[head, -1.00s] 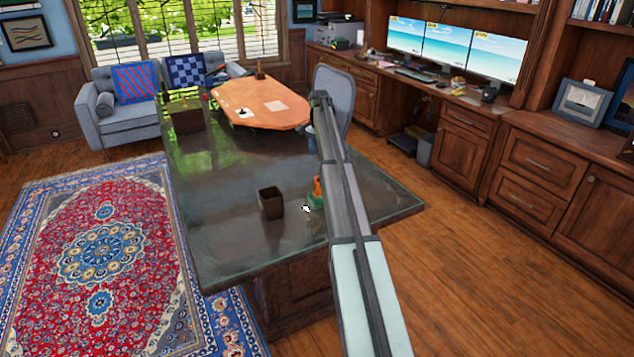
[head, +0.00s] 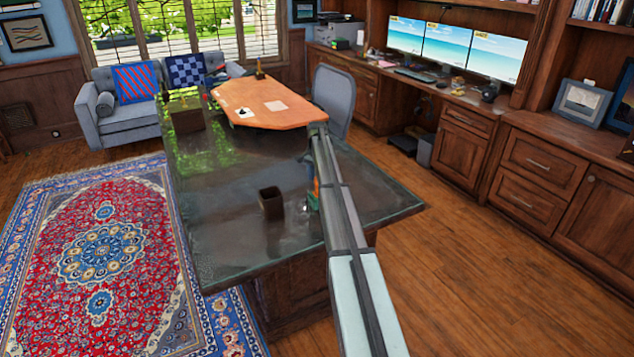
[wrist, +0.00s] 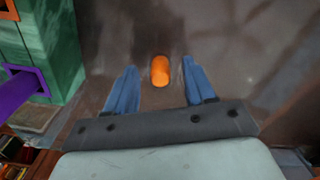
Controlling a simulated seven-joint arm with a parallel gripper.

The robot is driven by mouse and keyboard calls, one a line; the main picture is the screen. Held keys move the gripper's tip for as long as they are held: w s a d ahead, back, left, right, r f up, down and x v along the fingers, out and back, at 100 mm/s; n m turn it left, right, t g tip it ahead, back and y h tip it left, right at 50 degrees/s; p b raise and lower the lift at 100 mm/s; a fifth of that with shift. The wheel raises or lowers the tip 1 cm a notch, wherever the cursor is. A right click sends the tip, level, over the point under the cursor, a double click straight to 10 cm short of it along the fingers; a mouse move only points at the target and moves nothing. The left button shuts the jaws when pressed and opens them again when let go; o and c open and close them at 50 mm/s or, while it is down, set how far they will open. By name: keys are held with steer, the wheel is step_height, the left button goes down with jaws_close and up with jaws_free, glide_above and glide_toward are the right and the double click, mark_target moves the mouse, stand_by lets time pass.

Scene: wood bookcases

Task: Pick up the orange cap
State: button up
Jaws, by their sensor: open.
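The orange cap (wrist: 160,71) shows in the wrist view as a small rounded orange piece on the dark desk surface. My gripper (wrist: 158,78) is open, with one blue finger on each side of the cap and a gap on both sides. Whether the fingertips reach down to the cap's height I cannot tell.
A dark open cup (head: 271,206) stands on the glass-topped desk (head: 225,250), left of my arm. The desk's front left is clear.

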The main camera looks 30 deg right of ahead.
steer(key=shift+f, duration=0.4)
steer(key=shift+c, duration=0.3)
jaws_close()
